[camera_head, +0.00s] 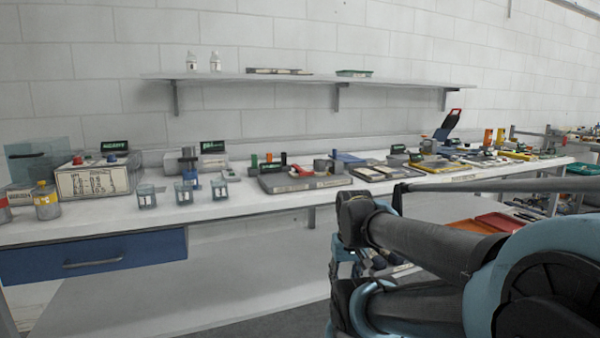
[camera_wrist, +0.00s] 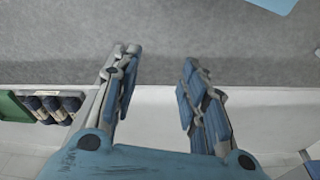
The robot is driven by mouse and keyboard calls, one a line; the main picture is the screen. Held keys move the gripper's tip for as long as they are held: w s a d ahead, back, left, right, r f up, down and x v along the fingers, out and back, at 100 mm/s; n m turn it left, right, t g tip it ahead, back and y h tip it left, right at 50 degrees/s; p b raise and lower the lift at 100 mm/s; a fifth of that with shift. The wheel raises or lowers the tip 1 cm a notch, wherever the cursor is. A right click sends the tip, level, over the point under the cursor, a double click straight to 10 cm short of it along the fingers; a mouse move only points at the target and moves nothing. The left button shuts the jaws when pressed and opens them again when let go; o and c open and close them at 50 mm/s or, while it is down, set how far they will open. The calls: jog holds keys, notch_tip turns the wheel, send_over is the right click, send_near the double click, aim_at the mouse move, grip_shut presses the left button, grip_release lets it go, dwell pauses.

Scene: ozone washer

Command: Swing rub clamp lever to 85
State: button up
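I cannot make out the rub clamp lever for certain in either view. A tilted dark blue device with a red end (camera_head: 447,124) stands up on the right part of the bench, but I cannot tell whether it is the clamp. In the wrist view my gripper (camera_wrist: 158,65) has its two blue-padded fingers spread apart with nothing between them. Grey floor shows beyond the fingertips. In the head view my arm reaches in from the right, in front of the bench, and the fingers are not clear there.
A long white bench (camera_head: 110,222) runs along the wall, crowded with equipment. Beakers (camera_head: 184,193) and a labelled box (camera_head: 93,178) stand at left. A blue drawer (camera_head: 95,257) hangs below. A shelf (camera_head: 300,80) is above.

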jog(key=shift+s+r, duration=0.15)
jog(key=shift+r, duration=0.05)
jog(key=shift+c, duration=0.8)
notch_tip(320, 180, up, 37)
jog(key=m+t+y, duration=0.2)
jog(key=m+t, duration=0.2)
jog(key=m, duration=1.1)
send_over(307, 172)
jog(key=s+d, duration=0.3)
jog(key=s, duration=0.7)
jog(key=x, duration=1.7)
jog(key=shift+w+f, duration=0.1)
jog(key=shift+f, duration=0.1)
grip_shut()
